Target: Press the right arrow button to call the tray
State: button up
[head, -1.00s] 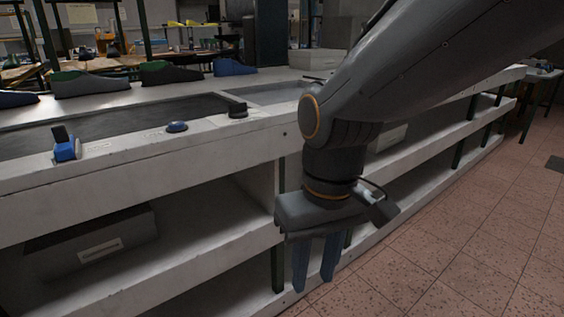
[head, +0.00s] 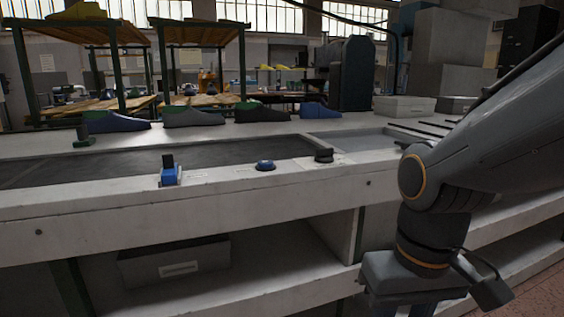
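A low blue round button (head: 265,165) sits on the pale front ledge of the bench. A blue block with an upright dark lever (head: 170,175) is to its left, and a dark knob-like control (head: 324,156) is to its right. I cannot make out an arrow on any of them. My gripper (head: 413,309) hangs down at the lower right, in front of the bench and well away from the controls. Its blue fingers are mostly cut off by the bottom edge; a second ago they showed apart and empty.
A dark recessed belt (head: 230,153) runs behind the controls, with a grey recessed section (head: 360,141) to its right. Several shoe lasts (head: 195,117) stand along the back. A grey box (head: 172,262) lies on the shelf below. The space above the ledge is clear.

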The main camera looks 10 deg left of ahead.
grip_shut()
dwell(1.8)
